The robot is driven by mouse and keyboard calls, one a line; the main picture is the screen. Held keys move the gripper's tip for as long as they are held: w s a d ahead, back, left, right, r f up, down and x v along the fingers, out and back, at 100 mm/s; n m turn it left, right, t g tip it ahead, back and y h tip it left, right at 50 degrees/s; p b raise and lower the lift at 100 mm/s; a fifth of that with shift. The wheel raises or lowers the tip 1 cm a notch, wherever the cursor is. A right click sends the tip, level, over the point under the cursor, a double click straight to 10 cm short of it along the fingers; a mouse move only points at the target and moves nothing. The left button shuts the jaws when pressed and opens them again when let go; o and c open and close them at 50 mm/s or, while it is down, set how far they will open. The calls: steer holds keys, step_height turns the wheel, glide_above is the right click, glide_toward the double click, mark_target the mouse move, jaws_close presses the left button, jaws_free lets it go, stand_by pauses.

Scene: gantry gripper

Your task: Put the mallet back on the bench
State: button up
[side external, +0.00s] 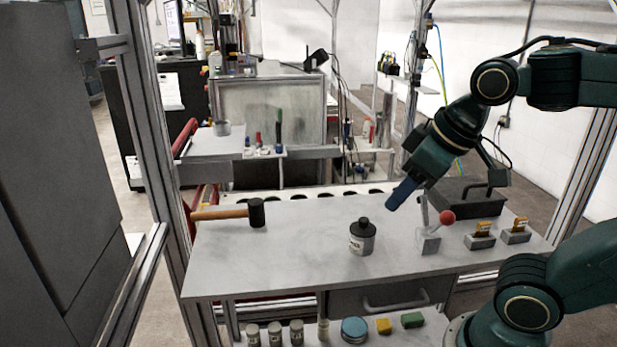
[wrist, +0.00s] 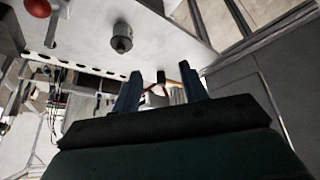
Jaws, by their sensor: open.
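The mallet (side external: 256,213) lies on the grey bench (side external: 280,262) near its back left corner. It has a black head and a wooden handle that points left, its end at or slightly past the bench's left edge. My gripper (side external: 393,203) has blue fingers and hangs above the bench's right half, well apart from the mallet. It is open and empty; both fingers spread apart in the wrist view (wrist: 162,82).
A grey bottle with a black cap (side external: 362,240) stands mid-bench. A red-knobbed lever (side external: 447,217), two small blocks with yellow tops (side external: 481,236) and a dark case (side external: 468,198) occupy the right side. Jars and blocks (side external: 354,329) sit on a lower shelf. The bench's front left is clear.

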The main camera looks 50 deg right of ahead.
steer(key=shift+s+a+f+m, duration=0.15)
steer(key=shift+s+f, duration=0.25)
steer(key=shift+s, duration=0.35)
steer(key=shift+s+a+f+m, duration=0.15)
steer(key=shift+s+f, duration=0.25)
steer(key=shift+s, duration=0.35)
